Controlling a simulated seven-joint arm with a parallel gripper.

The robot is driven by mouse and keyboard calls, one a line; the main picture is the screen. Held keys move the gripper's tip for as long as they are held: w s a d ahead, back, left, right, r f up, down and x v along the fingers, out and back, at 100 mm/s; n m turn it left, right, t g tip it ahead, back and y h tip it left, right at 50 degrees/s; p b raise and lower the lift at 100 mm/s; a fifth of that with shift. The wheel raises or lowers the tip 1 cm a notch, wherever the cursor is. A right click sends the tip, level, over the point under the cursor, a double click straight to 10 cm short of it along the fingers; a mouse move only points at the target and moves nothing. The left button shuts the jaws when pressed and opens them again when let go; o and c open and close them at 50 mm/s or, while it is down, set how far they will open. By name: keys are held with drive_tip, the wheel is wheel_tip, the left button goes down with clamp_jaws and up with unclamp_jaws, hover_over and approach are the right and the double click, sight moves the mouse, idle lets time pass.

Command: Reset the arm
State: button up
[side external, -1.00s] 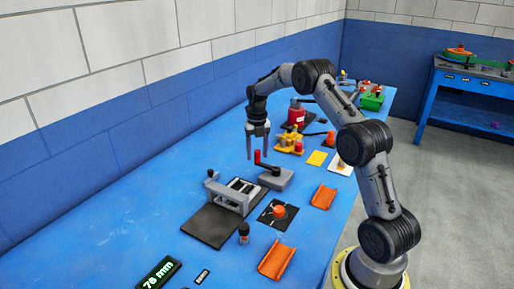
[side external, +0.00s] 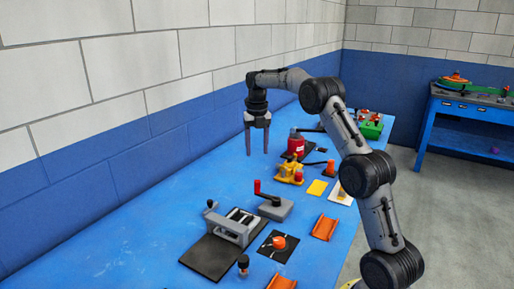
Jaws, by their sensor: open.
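My gripper (side external: 257,142) hangs from the raised arm with its fingers pointing down. It is open and empty, and nothing lies between the fingers. It is above the blue bench (side external: 120,240), behind and above a grey block with a red-handled lever (side external: 273,206). It is apart from the items on the bench in this view.
A grey clamp fixture on a dark plate (side external: 232,224), an orange knob on a black square (side external: 279,242), an orange channel (side external: 325,228), a yellow fixture (side external: 290,172) and a red canister (side external: 296,143) stand along the bench. The bench's left part is clear.

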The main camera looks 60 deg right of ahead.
drive_tip(key=s+a+r+n+t, duration=0.2)
drive_tip(key=a+r, duration=0.9)
drive_tip(key=r, duration=0.2)
drive_tip(key=s+a+r+m+t, duration=0.2)
drive_tip(key=s+a+r+m, duration=0.3)
drive_tip(key=s+a, duration=0.6)
drive_tip(key=s+a+f+m+t, duration=0.1)
drive_tip(key=s+a+f+m, duration=0.1)
drive_tip(key=s+m, duration=0.25)
drive_tip(key=s+a+f+m, duration=0.1)
drive_tip(key=s+a+m, duration=0.2)
drive_tip(key=s, duration=0.3)
drive_tip(key=s+a+f+m, duration=0.1)
drive_tip(key=s+f+m, duration=0.5)
drive_tip(key=f+m, duration=0.4)
drive_tip(key=m, duration=0.6)
drive_tip(key=shift+s+a+m+t, duration=0.15)
drive_tip(key=shift+s+m+t, duration=0.05)
drive_tip(key=shift+m+t, duration=0.15)
